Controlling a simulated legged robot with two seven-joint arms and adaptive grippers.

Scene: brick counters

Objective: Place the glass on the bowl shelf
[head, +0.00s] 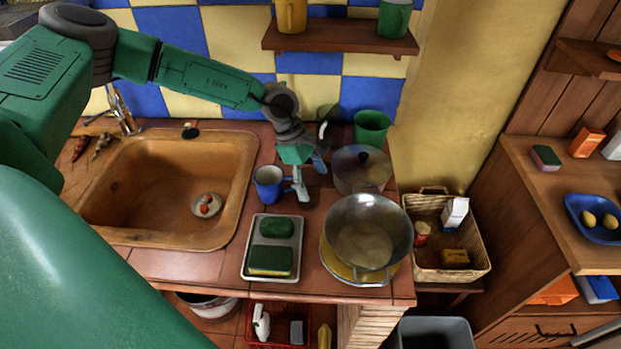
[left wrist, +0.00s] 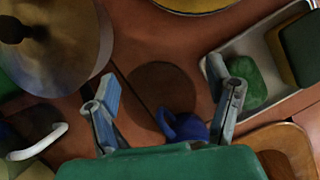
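A green tumbler (head: 371,128), the likeliest glass, stands at the back right of the counter behind the lidded pot. My left gripper (head: 310,178) points down over the counter, left of that pot and apart from the tumbler. In the left wrist view its fingers (left wrist: 163,110) are spread with nothing gripped. A blue mug (head: 270,184) stands just left of it; blue also shows low between the fingers (left wrist: 185,128). A dark round patch lies below the fingers; I cannot tell whether it is shadow or a see-through thing. My right gripper is out of view.
A wall shelf (head: 340,38) holds a yellow cup and a green cup. A steel pot (head: 367,237), lidded pot (head: 361,169) and sponge tray (head: 253,277) crowd the counter. The sink (head: 150,195) is left. A side counter at right holds a blue bowl (head: 597,237).

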